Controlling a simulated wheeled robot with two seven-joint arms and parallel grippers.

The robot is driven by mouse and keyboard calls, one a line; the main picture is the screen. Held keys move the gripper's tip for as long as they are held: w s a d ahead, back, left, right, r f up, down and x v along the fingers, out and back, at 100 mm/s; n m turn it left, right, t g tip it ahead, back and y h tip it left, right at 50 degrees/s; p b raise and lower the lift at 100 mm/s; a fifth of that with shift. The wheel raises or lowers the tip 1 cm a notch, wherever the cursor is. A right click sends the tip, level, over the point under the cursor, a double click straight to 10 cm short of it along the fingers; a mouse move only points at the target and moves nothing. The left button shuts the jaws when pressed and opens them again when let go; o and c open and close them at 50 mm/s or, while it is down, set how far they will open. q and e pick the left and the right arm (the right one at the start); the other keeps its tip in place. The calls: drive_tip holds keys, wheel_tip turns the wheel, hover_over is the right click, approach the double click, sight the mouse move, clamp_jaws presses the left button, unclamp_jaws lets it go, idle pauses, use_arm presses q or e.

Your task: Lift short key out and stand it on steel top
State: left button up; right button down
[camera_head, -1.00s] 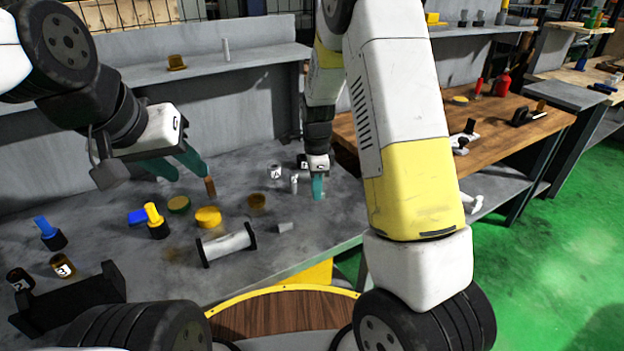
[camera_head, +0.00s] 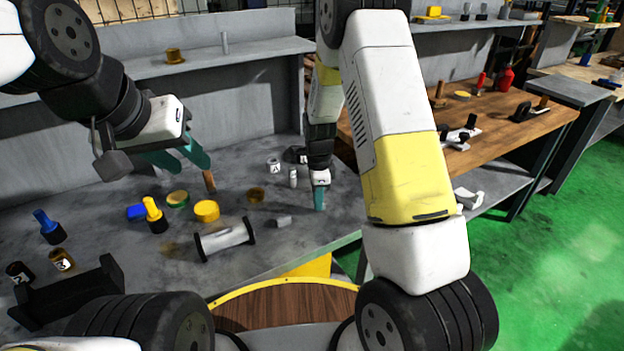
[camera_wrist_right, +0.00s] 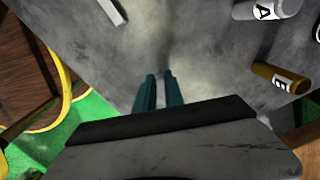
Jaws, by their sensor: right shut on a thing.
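My right gripper (camera_head: 319,199) points down at the grey steel top (camera_head: 330,222), with its fingertips at or just above the surface. In the right wrist view its teal fingers (camera_wrist_right: 159,90) stand close together with a narrow gap. My left gripper (camera_head: 178,157) is open above the steel top at the left. A slim brown upright piece (camera_head: 209,181) is just below one of its fingertips; I cannot tell whether they touch.
A roller on black end plates (camera_head: 226,240) and yellow pieces (camera_head: 206,210) lie further left. The wooden bench (camera_head: 490,115) is right.

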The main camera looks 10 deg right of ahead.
drive_tip(key=shift+f, duration=0.6)
idle(0.4)
drive_tip(key=c, duration=1.4)
unclamp_jaws()
drive_tip(key=shift+o, duration=0.2)
wheel_tip(320, 180, up, 8)
drive_tip(key=shift+f, duration=0.15)
drive_tip(key=s+d+r+n+t+y, duration=0.1)
drive_tip(key=s+r+n+t, duration=0.1)
drive_tip(key=s+r+n, duration=0.7)
drive_tip(key=s+d+r+n+t+y, duration=0.15)
drive_tip(key=s+r+n, duration=0.35)
drive_tip(key=r, duration=0.9)
drive_tip(key=s+d+r+n+t, duration=0.1)
drive_tip(key=s+n, duration=0.3)
drive_tip(key=s, duration=0.6)
drive_tip(key=shift+r+n+t, duration=0.3)
drive_tip(key=shift+r+t, duration=0.55)
